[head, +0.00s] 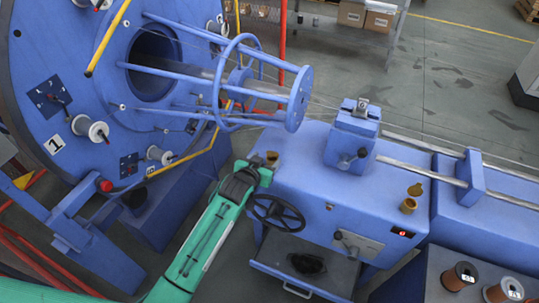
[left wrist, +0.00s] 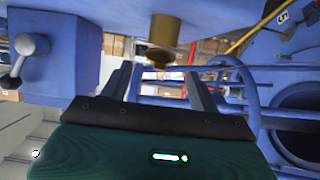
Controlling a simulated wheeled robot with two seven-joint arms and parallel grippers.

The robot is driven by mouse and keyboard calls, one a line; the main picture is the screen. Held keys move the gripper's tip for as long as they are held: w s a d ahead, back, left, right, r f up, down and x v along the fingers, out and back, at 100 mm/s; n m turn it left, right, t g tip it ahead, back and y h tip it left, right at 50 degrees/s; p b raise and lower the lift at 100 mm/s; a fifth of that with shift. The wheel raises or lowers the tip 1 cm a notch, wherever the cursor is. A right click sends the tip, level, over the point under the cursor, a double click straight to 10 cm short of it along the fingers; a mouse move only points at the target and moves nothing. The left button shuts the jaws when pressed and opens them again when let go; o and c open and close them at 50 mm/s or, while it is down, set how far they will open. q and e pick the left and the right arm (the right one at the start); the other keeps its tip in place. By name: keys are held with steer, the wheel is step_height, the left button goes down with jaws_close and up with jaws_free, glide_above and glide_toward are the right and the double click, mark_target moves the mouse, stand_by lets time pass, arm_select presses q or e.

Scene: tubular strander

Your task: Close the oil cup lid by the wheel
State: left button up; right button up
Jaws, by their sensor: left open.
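A small brass oil cup (head: 272,156) stands on the blue machine top near the large spoked wheel frame and behind the black handwheel (head: 277,210). My left gripper (head: 258,168) is just in front of this cup, open and empty. In the left wrist view the scene looks upside down, and the brass cup (left wrist: 164,30) shows beyond and between the two open fingers (left wrist: 160,85), apart from them. I cannot clearly tell its lid's angle. A second brass cup (head: 408,206) with a raised lid (head: 415,190) stands farther right. My right gripper is not in view.
The big blue rotating disc (head: 80,90) with bobbins and its caged spindle (head: 297,98) stand to the left and behind. A blue clamp block (head: 352,135) rises right of the gripper. The machine top between block and near cup is clear.

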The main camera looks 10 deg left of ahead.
mark_target(270, 156)
arm_select(q)
steer(key=shift+x, duration=1.95)
steer(key=c, duration=1)
steer(key=shift+f+t+b, duration=0.3)
steer(key=shift+f+b, duration=0.1)
steer(key=shift+b, duration=0.15)
steer(key=shift+s+t+b, duration=0.15)
steer(key=shift+t+b, duration=0.15)
steer(key=shift+b, duration=0.25)
steer(key=shift+r, duration=0.1)
steer(key=o, duration=1)
